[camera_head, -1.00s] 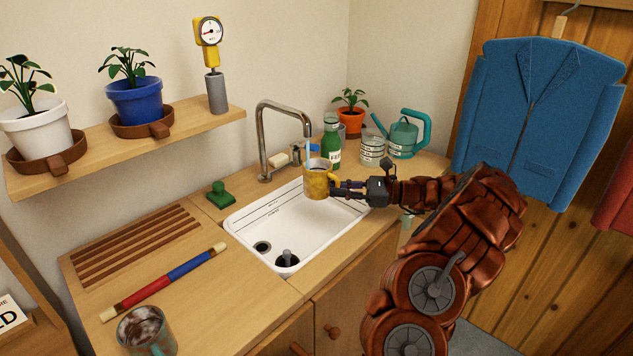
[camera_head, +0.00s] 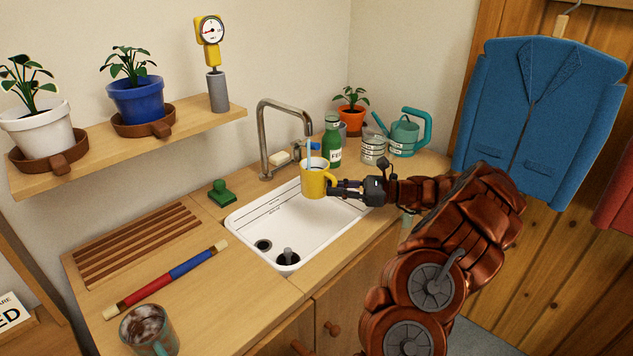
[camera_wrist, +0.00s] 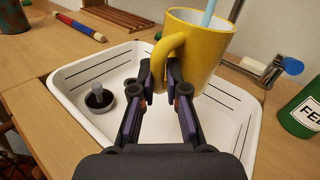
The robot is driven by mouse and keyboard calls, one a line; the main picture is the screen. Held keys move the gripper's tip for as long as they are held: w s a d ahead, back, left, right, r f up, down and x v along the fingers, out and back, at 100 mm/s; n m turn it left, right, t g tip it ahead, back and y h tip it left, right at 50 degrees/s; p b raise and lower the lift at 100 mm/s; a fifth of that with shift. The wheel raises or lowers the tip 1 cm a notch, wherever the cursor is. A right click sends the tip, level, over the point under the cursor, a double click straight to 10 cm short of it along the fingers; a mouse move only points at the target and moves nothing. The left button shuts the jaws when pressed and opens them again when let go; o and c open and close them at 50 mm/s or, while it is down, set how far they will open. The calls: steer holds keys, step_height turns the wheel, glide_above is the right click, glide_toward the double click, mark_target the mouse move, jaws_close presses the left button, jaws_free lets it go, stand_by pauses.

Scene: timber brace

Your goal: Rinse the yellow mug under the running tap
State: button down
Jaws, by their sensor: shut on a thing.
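The yellow mug (camera_head: 316,182) is upright above the white sink (camera_head: 262,227), under the metal tap (camera_head: 262,140). A light blue stream of water (camera_head: 309,152) falls from the spout into the mug. My gripper (camera_head: 335,189) is shut on the mug's handle from the right. In the wrist view the mug (camera_wrist: 205,48) looks clean on its outside, and my fingertips (camera_wrist: 164,80) pinch the handle. The stream enters at the mug's top there. The inside of the mug is mostly hidden.
A green bottle (camera_head: 332,143), glass jars (camera_head: 374,148) and a teal watering can (camera_head: 405,137) stand behind the sink. A dirty teal mug (camera_head: 150,332) stands at the counter's front left. A red and blue rod (camera_head: 165,281) and green block (camera_head: 221,192) lie left.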

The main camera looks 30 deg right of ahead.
steer(key=shift+s+a, duration=0.5)
steer(key=shift+s, duration=0.75)
steer(key=shift+s+a, duration=0.45)
steer(key=shift+s, duration=0.75)
steer(key=shift+s+a, duration=0.5)
steer(key=shift+s, duration=0.75)
steer(key=shift+r, duration=0.1)
steer(key=s+a+r+p, duration=0.2)
steer(key=s+r+p, duration=0.1)
steer(key=s+r, duration=0.1)
steer(key=shift+s, duration=0.3)
steer(key=w+a+n+g+y+p, duration=0.1)
steer(key=w+a+p, duration=0.8)
steer(key=w+a, duration=1)
steer(key=a, duration=0.3)
steer(key=shift+w+a+r+p, duration=0.15)
steer(key=shift+a+r+p, duration=0.2)
steer(key=shift+a, duration=0.05)
